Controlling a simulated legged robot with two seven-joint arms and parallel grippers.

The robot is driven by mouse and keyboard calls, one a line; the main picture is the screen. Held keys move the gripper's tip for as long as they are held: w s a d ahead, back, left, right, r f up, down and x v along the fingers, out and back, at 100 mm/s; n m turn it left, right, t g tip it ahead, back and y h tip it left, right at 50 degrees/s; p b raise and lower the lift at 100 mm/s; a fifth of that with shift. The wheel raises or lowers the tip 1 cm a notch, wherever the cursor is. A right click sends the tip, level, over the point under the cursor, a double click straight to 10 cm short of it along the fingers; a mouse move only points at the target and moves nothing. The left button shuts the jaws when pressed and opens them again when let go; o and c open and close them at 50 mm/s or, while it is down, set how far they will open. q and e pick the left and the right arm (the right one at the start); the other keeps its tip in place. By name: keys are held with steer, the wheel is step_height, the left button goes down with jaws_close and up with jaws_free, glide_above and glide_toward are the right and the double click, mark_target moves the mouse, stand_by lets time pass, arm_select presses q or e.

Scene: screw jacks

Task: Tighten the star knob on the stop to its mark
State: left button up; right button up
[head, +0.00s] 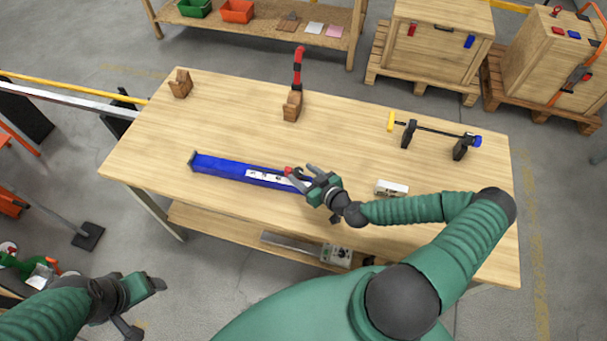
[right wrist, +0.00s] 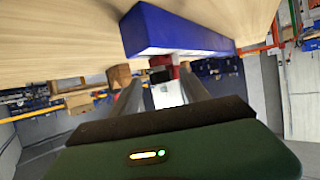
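A long blue bar (head: 225,167) lies on the wooden table, with a white scale strip (head: 262,176) with dark marks near its right end. A small red part (head: 289,171), which looks like the star knob, shows at my right gripper (head: 301,172). In the right wrist view the blue bar (right wrist: 170,32) crosses above, and red and white parts (right wrist: 165,92) show between the spread fingers. The right gripper looks open around or just short of them; contact cannot be told. The mark cannot be made out. My left gripper (head: 148,304) is open and empty, off the table's front left.
On the table (head: 350,130) stand a wooden block with a red-handled tool (head: 295,85), a small wooden block (head: 181,84), a black bar clamp (head: 435,130) and a small white device (head: 391,188). Crates (head: 440,45) stand behind.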

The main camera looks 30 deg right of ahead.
steer(key=p+v, duration=0.1)
steer(key=v, duration=1.5)
steer(key=shift+s+p, duration=0.35)
steer(key=shift+s, duration=0.05)
